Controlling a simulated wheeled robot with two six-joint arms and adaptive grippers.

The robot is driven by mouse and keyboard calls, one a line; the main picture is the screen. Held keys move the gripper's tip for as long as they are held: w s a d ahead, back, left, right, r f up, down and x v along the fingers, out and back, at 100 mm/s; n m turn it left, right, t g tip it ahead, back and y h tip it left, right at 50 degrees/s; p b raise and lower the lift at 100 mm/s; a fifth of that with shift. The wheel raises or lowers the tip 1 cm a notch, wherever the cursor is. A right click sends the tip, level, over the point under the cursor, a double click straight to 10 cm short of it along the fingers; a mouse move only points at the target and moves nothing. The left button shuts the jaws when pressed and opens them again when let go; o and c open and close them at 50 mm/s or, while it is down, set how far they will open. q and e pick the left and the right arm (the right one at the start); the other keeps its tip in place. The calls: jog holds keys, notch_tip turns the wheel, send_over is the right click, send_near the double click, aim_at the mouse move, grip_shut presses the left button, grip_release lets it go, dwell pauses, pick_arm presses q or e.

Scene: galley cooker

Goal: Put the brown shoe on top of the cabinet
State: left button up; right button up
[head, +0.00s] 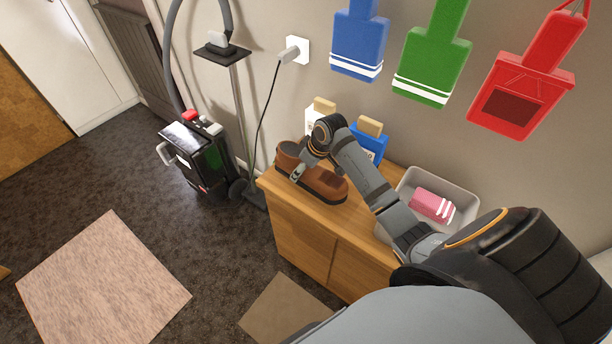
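The brown shoe (327,185) is at the left part of the wooden cabinet's top (348,218), near its front edge. It looks upright; I cannot tell for sure whether its sole touches the wood. My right arm reaches in from the lower right, and my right gripper (299,172) is at the shoe's left end, with a grey finger against its upper. The wrist hides most of the gripper, so whether it is shut on the shoe does not show. My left gripper is not in view.
A black vacuum cleaner (205,160) stands left of the cabinet. Colored boards hang on the wall above.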

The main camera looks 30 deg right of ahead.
aim_at(318, 171)
jog(key=shift+s+d+f, duration=0.1)
jog(key=shift+d+f, duration=0.1)
jog(key=shift+f, duration=0.8)
jog(key=shift+s+d+f, duration=0.1)
jog(key=shift+d+f, duration=0.05)
jog(key=shift+f, duration=0.85)
jog(key=o, duration=1.6)
jog(key=shift+f, duration=0.1)
jog(key=p+v, duration=0.1)
jog(key=v, duration=1.1)
jog(key=shift+s+p, duration=0.15)
jog(key=shift+p, duration=0.15)
